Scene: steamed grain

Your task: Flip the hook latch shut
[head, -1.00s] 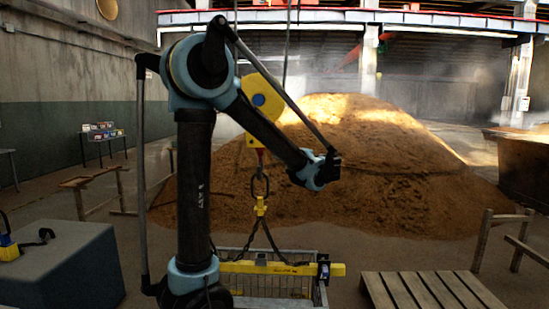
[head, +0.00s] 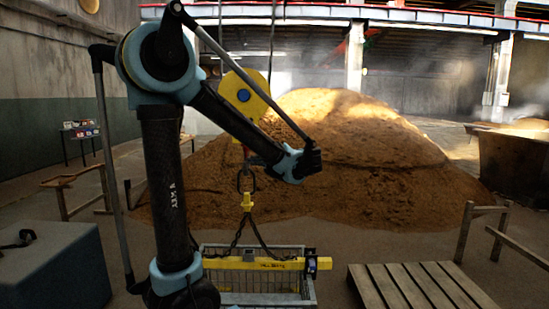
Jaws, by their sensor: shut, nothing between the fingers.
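A yellow crane hook block (head: 243,95) hangs on cables in front of the grain heap. A red hook part (head: 255,160) shows below it, partly hidden by my arm. The latch itself is too small to make out. A dark ring (head: 246,180) hangs under the hook, with a yellow link (head: 247,201) and chains below. My gripper (head: 312,160), at the dark end of my arm, shows just right of the hook area in the picture. Its fingers are hard to make out, it looks shut and holds nothing visible. Whether it touches the hook cannot be told.
A yellow lifting beam (head: 262,263) lies over a wire basket (head: 307,289) below the chains. A wooden pallet (head: 420,288) is at the lower right, a grey-blue block (head: 55,265) at the lower left. Wooden trestles (head: 480,232) stand nearby. The grain heap (head: 370,175) fills the back.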

